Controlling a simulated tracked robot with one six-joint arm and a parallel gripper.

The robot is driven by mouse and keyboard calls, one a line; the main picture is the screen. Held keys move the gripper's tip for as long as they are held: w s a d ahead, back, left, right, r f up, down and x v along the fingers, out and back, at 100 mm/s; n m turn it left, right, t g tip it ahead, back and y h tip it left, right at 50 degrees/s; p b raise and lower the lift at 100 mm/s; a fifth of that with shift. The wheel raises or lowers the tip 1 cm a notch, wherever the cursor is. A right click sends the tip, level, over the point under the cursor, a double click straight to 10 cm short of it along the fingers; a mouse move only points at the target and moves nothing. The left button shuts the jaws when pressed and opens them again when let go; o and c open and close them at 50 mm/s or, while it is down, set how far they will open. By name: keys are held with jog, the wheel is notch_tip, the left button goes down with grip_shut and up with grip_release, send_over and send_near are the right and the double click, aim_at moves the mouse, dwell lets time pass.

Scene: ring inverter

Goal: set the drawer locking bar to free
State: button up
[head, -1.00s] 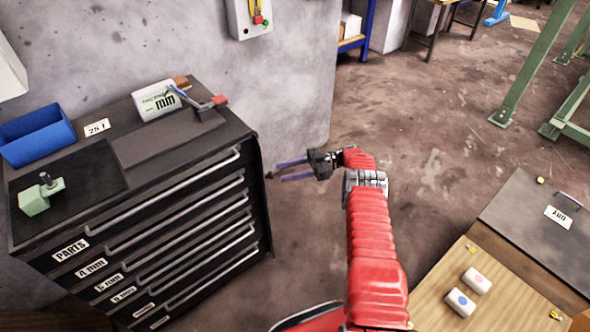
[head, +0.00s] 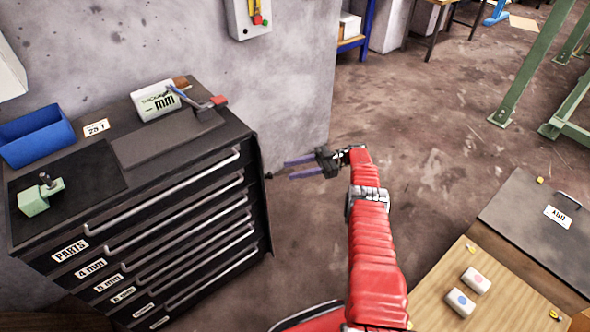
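The black drawer cabinet (head: 75,235) stands at the left, its drawers closed as far as I can tell. A dark, narrow upright strip at the right edge of its front looks like the locking bar (head: 263,205). A small dark knob or tip (head: 268,176) sticks out beside this strip. I cannot tell whether the bar is locked or free. My gripper (head: 288,170) is to the right of the strip, its two purple fingers pointing left towards it. The fingers are apart with nothing between them. A gap shows between the fingertips and the knob.
On the cabinet top are a blue bin (head: 35,135), a green device (head: 38,197), a labelled white box (head: 156,100) and a red-ended tool (head: 218,101). A wooden bench (head: 445,295) stands at the lower right. Floor between cabinet and bench is open.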

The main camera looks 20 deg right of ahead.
jog(key=w+a+r+m+t+h, duration=0.15)
jog(key=w+r+t, duration=0.45)
jog(key=w+r, duration=0.6)
jog(key=w+r+m+t+h, duration=0.25)
jog(key=w+r+t, duration=0.25)
jog(key=w+r, duration=0.75)
jog(key=s+r+m+t+h, duration=0.2)
jog(key=r+h, duration=0.2)
jog(key=r, duration=0.5)
jog(key=s+d+r+m+t+h, duration=0.1)
jog(key=s+r+m+t+h, duration=0.15)
jog(key=r, duration=0.65)
jog(key=s+r+m+t+h, duration=0.1)
jog(key=r+m+t+h, duration=0.2)
jog(key=r, duration=0.6)
jog(key=s+a+r+m+g+h, duration=0.2)
jog(key=s+m+g+h, duration=0.4)
jog(key=s, duration=1.4)
jog(key=s+a+f+g, duration=0.2)
jog(key=s+f, duration=0.4)
jog(key=s, duration=0.6)
jog(key=s+a+f+g+y, duration=0.1)
jog(key=s+a+f+g, duration=0.2)
jog(key=s, duration=1)
jog(key=s+a+f+g, duration=0.3)
jog(key=s+a+f, duration=0.2)
jog(key=s+f, duration=0.4)
jog(key=s, duration=0.3)
jog(key=shift+s+a, duration=0.15)
